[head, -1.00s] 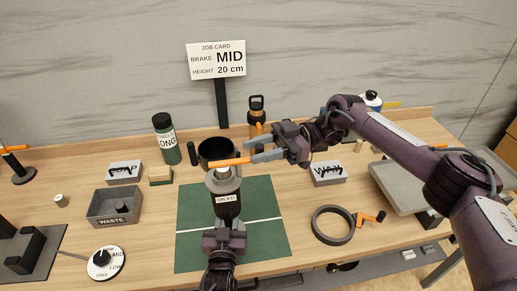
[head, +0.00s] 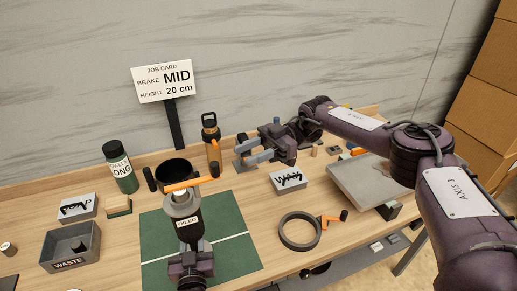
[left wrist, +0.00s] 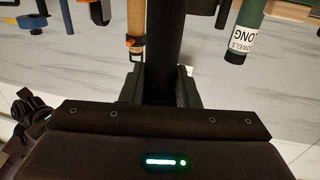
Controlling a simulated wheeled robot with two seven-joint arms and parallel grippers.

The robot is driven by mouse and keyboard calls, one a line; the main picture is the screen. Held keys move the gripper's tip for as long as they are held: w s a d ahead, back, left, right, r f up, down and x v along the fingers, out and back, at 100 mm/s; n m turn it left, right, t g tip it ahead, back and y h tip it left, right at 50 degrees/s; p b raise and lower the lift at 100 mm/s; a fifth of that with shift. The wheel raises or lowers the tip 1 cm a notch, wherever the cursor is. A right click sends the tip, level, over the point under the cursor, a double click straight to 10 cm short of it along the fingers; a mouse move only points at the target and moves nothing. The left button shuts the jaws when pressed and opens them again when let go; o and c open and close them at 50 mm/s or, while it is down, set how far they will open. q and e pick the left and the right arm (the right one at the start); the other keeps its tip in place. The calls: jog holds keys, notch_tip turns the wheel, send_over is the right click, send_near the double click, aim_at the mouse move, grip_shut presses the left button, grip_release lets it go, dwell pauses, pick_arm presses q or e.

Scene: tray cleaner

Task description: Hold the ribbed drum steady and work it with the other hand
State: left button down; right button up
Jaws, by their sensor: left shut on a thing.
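The dark drum (head: 188,234), labelled OILED, stands upright over the green mat. My left gripper (head: 190,252) is shut on the drum from the front; in the left wrist view, the dark drum (left wrist: 163,45) rises between the fingers (left wrist: 160,88). My right gripper (head: 244,154) is open and empty, to the right of the knob and apart from it.
A black pot (head: 172,170) stands behind the drum, with an orange and black bottle (head: 212,142) to its right. The WAX block (head: 289,180), a dark ring (head: 284,240) and a grey tray (head: 350,180) lie to the right. A WASTE bin (head: 70,262) stands left.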

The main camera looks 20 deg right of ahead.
jog(key=v, duration=0.2)
jog(key=shift+w+d, duration=0.1)
jog(key=shift+d, duration=0.15)
pick_arm(q)
jog(key=c, duration=1)
grip_release()
